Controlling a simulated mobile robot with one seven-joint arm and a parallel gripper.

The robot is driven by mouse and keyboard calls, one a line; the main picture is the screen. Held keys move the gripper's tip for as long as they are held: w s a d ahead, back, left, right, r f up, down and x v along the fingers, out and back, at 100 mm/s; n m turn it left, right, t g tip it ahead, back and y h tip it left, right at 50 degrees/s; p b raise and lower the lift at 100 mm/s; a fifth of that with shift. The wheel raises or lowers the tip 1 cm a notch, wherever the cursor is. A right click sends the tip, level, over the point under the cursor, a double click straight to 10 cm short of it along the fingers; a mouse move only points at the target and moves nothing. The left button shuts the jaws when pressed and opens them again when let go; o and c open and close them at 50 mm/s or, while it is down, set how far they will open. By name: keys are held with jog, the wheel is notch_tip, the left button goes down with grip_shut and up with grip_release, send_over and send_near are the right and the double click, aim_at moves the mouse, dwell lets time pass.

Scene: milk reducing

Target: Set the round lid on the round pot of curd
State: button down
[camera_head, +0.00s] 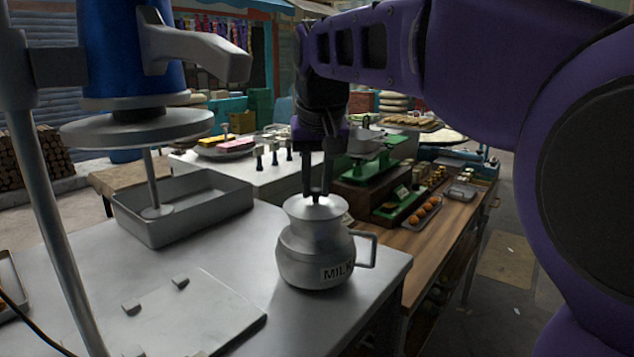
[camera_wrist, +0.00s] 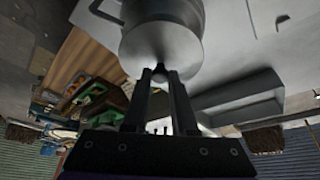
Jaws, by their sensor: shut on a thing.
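A rounded metal pot (camera_head: 314,255) with a side handle and a label reading "MILK" stands upright near the right edge of the metal table. It is the only round pot I can make out here; its contents are hidden. A round metal lid (camera_head: 316,209) with a small knob is at the pot's mouth, roughly level and centred. I cannot tell whether it rests fully on the rim. My gripper (camera_head: 317,192) comes straight down from above, shut on the lid's knob. In the wrist view the fingers pinch the knob of the lid (camera_wrist: 160,45), with the pot (camera_wrist: 190,12) behind it.
A rectangular metal tray (camera_head: 190,212) stands behind left, under a blue machine (camera_head: 125,45) with a metal disc. A flat metal plate (camera_head: 190,325) with two small knobs lies front left. A green scale (camera_head: 375,165) and a wooden counter (camera_head: 440,235) are at right.

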jog(key=shift+c, duration=0.8)
grip_release()
notch_tip(320, 180, up, 2)
jog(key=shift+r+p, duration=0.2)
jog(key=shift+p, duration=1.05)
jog(key=shift+r, duration=1.75)
